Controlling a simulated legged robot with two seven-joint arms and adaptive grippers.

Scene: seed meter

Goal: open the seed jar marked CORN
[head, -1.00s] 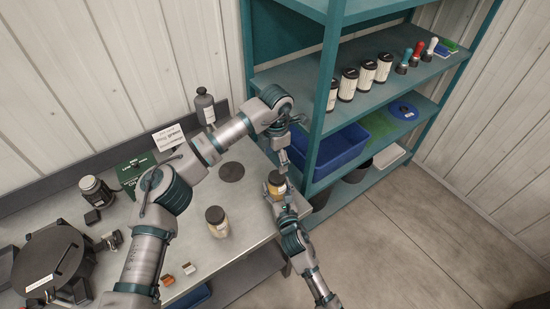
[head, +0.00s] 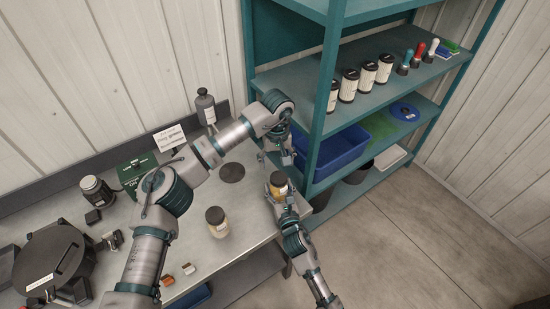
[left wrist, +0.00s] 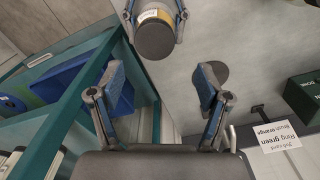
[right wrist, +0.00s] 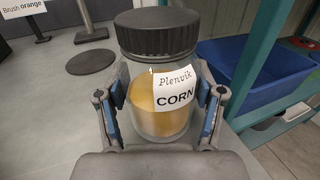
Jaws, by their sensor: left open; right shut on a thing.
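The jar marked CORN (right wrist: 160,95) is clear glass with yellow contents, a white label and a dark ribbed lid (right wrist: 157,33), which is on. The jar also shows in the head view (head: 278,180). My left gripper (head: 287,157) is open and empty, close above the jar on its far side. In the left wrist view, the jar's lid (left wrist: 155,40) lies ahead of the open left fingers (left wrist: 160,78), not between them.
Another dark-lidded jar (head: 216,220) stands on the bench (head: 195,245). A teal shelf (head: 330,75) with several white containers and a blue bin (head: 342,150) stands close to the right.

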